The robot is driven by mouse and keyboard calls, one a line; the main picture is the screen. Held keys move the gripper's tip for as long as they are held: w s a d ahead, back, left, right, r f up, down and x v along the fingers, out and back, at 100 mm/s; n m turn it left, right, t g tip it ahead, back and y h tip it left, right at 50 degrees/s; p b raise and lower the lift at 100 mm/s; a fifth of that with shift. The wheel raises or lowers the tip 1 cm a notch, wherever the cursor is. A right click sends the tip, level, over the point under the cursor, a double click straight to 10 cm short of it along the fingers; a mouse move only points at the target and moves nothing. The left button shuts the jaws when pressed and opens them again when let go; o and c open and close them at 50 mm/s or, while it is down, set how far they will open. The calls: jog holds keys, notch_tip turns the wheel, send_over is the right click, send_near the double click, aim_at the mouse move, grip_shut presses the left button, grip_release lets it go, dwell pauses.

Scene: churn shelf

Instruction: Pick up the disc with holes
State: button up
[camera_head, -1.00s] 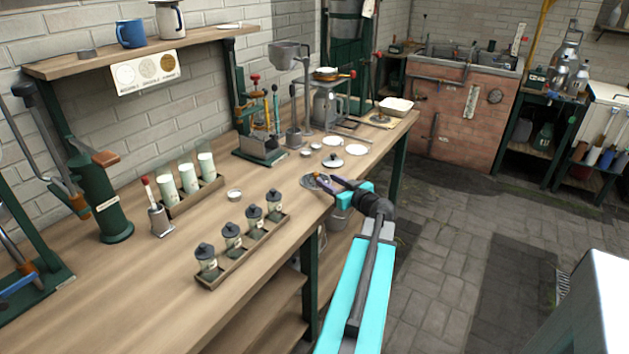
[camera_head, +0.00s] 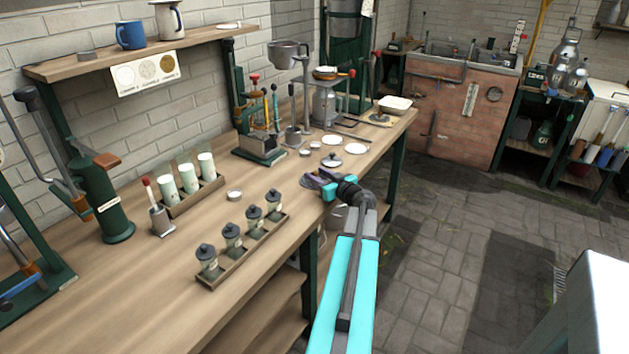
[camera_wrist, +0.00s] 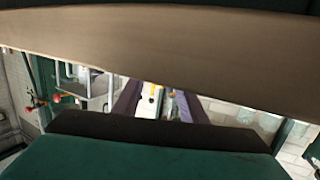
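My gripper (camera_head: 313,179) is low over the right front edge of the long wooden bench, past the row of lidded jars. A small grey disc (camera_head: 306,183) lies on the bench there, partly covered by the fingers; its holes are too small to make out. In the wrist view, the two dark purple fingers (camera_wrist: 158,103) stand apart with a gap between them. Their tips end at a brown band, and I cannot make out the disc there. Whether the fingers touch the disc cannot be told.
A rack of dark-lidded jars (camera_head: 224,277) stands left of the gripper. A small white dish (camera_head: 234,196) is beyond it. A knobbed lid (camera_head: 332,161) and white plates (camera_head: 332,140) lie just behind the gripper. A rack of pale tumblers (camera_head: 173,209) is farther left.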

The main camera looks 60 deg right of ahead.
jog(key=shift+p+x, duration=0.55)
jog(key=shift+x, duration=0.4)
jog(key=shift+p+x, duration=0.6)
jog(key=shift+x, duration=1.1)
jog(key=shift+a+r, duration=0.1)
grip_shut()
